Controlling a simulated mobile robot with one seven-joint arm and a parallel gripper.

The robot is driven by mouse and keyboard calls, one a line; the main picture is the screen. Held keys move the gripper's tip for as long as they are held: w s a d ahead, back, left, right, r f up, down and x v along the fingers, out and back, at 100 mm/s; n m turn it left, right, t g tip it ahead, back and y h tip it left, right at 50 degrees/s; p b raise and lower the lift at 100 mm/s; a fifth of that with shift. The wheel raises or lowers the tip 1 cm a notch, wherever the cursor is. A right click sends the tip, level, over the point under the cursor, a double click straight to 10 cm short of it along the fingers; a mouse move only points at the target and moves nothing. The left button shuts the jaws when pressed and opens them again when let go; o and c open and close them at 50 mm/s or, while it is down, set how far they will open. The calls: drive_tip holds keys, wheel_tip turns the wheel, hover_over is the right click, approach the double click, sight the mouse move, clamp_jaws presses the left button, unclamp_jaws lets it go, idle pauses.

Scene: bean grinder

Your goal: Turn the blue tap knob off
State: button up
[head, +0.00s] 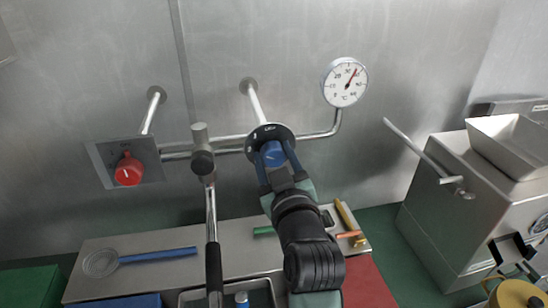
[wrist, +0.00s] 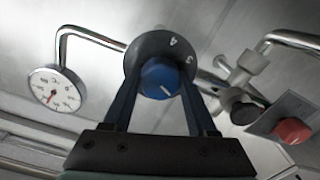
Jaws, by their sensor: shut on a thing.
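The blue tap knob (head: 273,152) sits on a round black dial plate on the pipe at the wall. My gripper (head: 275,165) reaches up from below, with one finger on each side of the knob. It is shut on the knob. In the wrist view my gripper (wrist: 160,95) has its fingers along the knob's left and right sides. The fingers and wrist hide part of the knob in the head view.
A red knob (head: 128,170) is on a plate at left. A lever tap (head: 203,160) with a black handle hangs close left of my arm. A thermometer (head: 344,82) is up right. A metal grinder (head: 470,190) stands at right. A shelf (head: 150,275) holds tools below.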

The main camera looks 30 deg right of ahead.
drive_tip(key=m, duration=0.6)
drive_tip(key=shift+p, duration=0.4)
drive_tip(key=m+p, duration=0.1)
drive_tip(key=m, duration=0.5)
drive_tip(key=shift+f+m, duration=0.1)
drive_tip(key=shift+m, duration=0.2)
drive_tip(key=o, duration=1.4)
drive_tip(key=shift+c, duration=0.2)
drive_tip(key=b+v, duration=0.3)
drive_tip(key=v, duration=1)
drive_tip(key=shift+b, duration=0.3)
